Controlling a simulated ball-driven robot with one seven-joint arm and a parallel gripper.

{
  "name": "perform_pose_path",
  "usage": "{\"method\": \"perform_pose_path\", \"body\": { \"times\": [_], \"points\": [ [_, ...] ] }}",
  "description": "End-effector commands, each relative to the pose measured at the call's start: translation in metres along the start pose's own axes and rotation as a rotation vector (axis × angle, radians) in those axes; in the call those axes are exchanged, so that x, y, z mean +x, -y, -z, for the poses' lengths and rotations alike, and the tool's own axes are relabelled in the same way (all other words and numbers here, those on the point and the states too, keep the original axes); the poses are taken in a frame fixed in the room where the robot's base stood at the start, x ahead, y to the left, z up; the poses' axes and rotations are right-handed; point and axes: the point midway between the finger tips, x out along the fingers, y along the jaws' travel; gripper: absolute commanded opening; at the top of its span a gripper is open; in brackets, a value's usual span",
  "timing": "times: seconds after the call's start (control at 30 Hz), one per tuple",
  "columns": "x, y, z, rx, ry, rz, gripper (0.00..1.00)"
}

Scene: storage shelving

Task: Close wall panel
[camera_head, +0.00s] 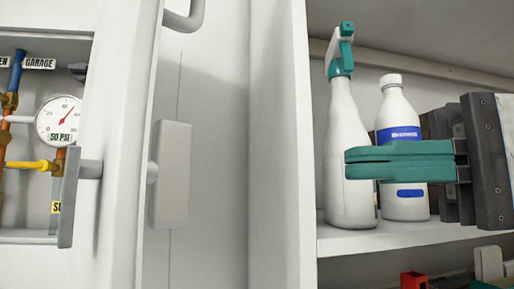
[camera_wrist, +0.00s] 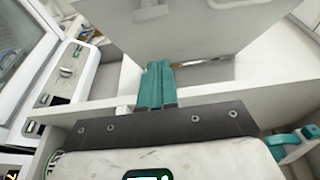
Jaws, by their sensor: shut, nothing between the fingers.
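The white wall panel (camera_head: 122,140) stands open at the left of the head view, seen nearly edge-on. A flat grey handle (camera_head: 170,175) sticks out from its right side, and another grey handle plate (camera_head: 68,205) from its left. Left of the panel, the recess shows pipes and a round pressure gauge (camera_head: 59,120). My gripper (camera_head: 350,163) is at the right, its teal fingers together and empty, pointing left, clear of the panel. In the wrist view, my gripper (camera_wrist: 156,68) points at a pale surface; I cannot tell whether it touches.
A white spray bottle (camera_head: 348,150) and a capped white bottle (camera_head: 398,100) stand on a shelf (camera_head: 400,236) behind my gripper. A white upright (camera_head: 283,130) separates shelf and panel. A red item (camera_head: 413,280) lies lower down. Open room lies between gripper and panel.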

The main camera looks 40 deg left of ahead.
Motion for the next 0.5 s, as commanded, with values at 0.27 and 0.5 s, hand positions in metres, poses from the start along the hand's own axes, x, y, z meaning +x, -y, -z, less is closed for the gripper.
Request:
{"method": "perform_pose_path", "body": {
  "times": [0.27,0.5],
  "points": [
    [0.057,0.004,-0.001,0.002,0.004,-0.001,0.00],
    [0.087,0.002,-0.015,0.000,0.001,0.000,0.00]
  ]
}}
